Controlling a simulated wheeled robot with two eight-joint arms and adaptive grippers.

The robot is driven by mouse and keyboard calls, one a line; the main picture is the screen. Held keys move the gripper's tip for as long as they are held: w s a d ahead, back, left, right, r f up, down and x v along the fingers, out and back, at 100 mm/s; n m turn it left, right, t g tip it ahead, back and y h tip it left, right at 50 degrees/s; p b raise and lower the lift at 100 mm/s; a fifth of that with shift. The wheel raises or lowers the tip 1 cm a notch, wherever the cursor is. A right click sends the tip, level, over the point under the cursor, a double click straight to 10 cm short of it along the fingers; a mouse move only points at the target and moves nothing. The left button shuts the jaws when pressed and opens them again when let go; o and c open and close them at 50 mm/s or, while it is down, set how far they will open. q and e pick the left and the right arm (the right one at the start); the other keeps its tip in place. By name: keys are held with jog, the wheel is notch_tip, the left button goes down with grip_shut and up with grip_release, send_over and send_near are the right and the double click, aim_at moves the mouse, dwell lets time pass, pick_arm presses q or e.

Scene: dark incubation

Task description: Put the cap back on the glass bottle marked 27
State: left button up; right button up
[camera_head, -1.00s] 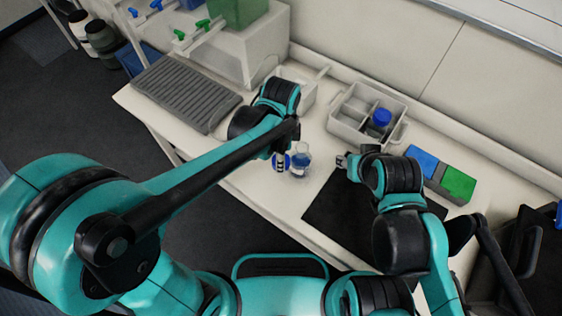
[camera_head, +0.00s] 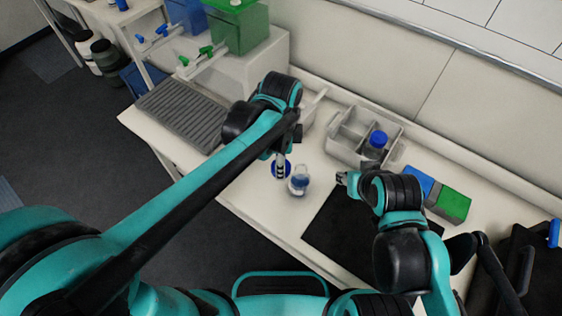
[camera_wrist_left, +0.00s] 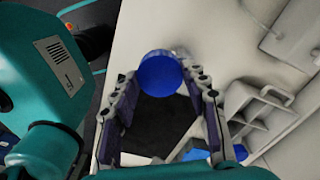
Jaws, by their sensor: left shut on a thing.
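A small glass bottle (camera_head: 299,183) with blue content stands upright on the white bench, near the black mat. Its marking is too small to read. My left gripper (camera_head: 281,166) is shut on a blue cap (camera_head: 281,170), just left of the bottle and apart from it in the head view. In the left wrist view the cap (camera_wrist_left: 160,73) sits between the fingertips of my left gripper (camera_wrist_left: 163,80); the bottle cannot be made out clearly there. My right gripper (camera_head: 342,179) is right of the bottle, over the mat's edge; its opening is too small to judge.
A grey divided bin (camera_head: 347,150) stands at the back with a blue-capped bottle (camera_head: 376,143) in it. The black mat (camera_head: 335,225) is bare in front. A grey ribbed tray (camera_head: 182,112) lies left.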

pick_arm(q)
jog(key=w+a+f+n, duration=0.2)
jog(key=a+f+n, duration=0.2)
jog(key=a+n, duration=0.1)
jog(key=w+a+f+n+b, duration=0.1)
jog(key=w+a+f+n, duration=0.1)
jog(key=a+f+n, duration=0.3)
jog(key=w+a+f+n, duration=0.2)
jog(key=a+f+n, duration=0.3)
jog(key=a+n, duration=0.2)
jog(key=shift+w+a+f+n+b, duration=0.2)
jog(key=shift+a+n+b, duration=0.1)
jog(key=shift+n, duration=0.1)
jog(key=shift+s+a+f+n, duration=0.1)
jog(key=shift+a+f+n, duration=0.1)
jog(key=shift+n, duration=0.1)
